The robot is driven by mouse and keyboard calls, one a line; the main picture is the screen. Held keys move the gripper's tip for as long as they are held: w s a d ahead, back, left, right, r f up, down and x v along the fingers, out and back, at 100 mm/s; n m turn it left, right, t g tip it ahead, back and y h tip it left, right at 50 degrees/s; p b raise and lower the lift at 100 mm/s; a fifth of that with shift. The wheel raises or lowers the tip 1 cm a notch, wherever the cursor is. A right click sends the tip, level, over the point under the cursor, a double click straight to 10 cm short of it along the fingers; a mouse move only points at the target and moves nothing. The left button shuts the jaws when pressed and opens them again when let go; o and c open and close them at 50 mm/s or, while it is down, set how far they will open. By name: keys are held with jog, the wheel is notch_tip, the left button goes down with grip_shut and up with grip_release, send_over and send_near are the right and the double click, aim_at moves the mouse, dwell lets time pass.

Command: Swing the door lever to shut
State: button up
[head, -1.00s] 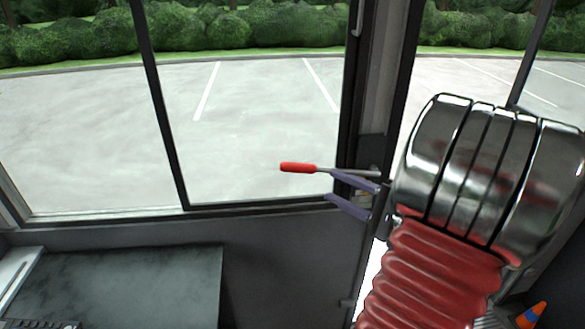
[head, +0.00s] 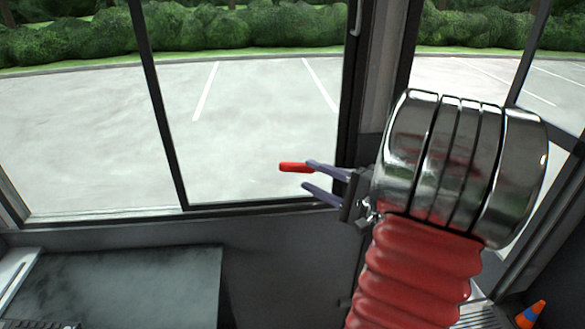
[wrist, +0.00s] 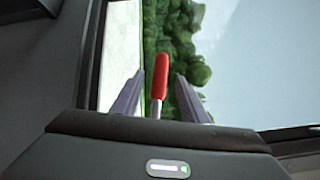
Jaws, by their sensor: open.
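The door lever (head: 295,167) has a red handle that points left in the head view, in front of the window. In the wrist view its red grip (wrist: 161,76) stands upright on a grey rod, between my two fingers. My gripper (head: 305,174) is open, with its purple fingers pointing left towards the handle. In the wrist view my gripper (wrist: 160,92) has a finger on each side of the lever, with gaps visible on both sides. The lever's rod and its base are mostly hidden behind my gripper and wrist in the head view.
A window with a dark frame (head: 165,110) is behind the lever. A dark table top (head: 120,290) is at the lower left. The space left of the handle looks clear.

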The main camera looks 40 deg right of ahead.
aim_at(299, 171)
jog(key=shift+w+a, duration=0.2)
jog(key=shift+w, duration=0.95)
jog(key=shift+w+a, duration=0.25)
jog(key=shift+w, duration=0.95)
jog(key=shift+w+a, duration=0.2)
jog(key=shift+w, duration=0.95)
grip_shut()
